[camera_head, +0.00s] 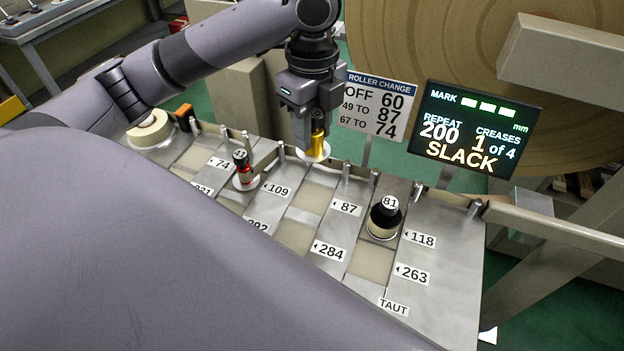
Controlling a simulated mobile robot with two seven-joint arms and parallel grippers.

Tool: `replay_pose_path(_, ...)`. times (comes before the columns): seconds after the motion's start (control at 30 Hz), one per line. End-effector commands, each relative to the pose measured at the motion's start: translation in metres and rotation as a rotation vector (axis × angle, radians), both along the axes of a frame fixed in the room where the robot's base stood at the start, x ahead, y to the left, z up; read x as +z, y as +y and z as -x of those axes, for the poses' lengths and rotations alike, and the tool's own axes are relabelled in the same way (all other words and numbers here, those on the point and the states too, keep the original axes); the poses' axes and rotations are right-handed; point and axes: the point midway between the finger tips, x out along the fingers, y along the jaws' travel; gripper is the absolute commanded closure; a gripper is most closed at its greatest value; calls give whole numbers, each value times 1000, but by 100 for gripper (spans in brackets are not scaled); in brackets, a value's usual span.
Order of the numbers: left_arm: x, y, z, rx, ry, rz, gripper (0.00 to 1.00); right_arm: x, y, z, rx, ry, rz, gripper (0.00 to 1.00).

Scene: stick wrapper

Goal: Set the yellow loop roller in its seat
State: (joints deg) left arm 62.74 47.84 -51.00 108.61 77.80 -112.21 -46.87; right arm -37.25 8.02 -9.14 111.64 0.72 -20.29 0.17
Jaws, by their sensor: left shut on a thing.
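The yellow loop roller (317,143) is upright in my left gripper (312,125), which is shut on its upper part. A white disc (314,154) shows at its foot, near the back edge of the metal panel (449,260). I cannot tell whether the disc touches the panel. Panel labels read 74, 109, 87, 284, 118 and 263; the left ones are partly hidden by my grey arm link. My right gripper is not in view.
A red roller with a black cap (241,164) stands left, a black-topped roller marked 81 (384,216) right. Short metal posts line the back edge. A sign (375,106) reads off 60, 49 to 87, 67 to 74. The screen (474,128) reads SLACK, creases 1 of 4.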

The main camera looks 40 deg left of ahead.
Motion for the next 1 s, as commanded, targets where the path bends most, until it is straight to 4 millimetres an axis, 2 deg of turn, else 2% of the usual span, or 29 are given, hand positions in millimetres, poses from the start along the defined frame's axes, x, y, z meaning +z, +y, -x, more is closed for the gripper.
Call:
replay_pose_path(0.1, -34, 1, 1, 2, 5, -3, 98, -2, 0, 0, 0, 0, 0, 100)
replay_pose_path(0.3, -74, 1, 1, 0, 1, -2, 98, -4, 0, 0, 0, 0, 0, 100)
replay_pose_path(0.57, -94, 0, 0, 1, 0, -1, 98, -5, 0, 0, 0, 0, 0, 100)
replay_pose_path(0.8, -127, 1, 1, 1, 0, -2, 98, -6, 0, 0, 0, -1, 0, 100)
replay_pose_path(1.0, -128, 1, 0, 1, -2, -2, 98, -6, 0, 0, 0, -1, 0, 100)
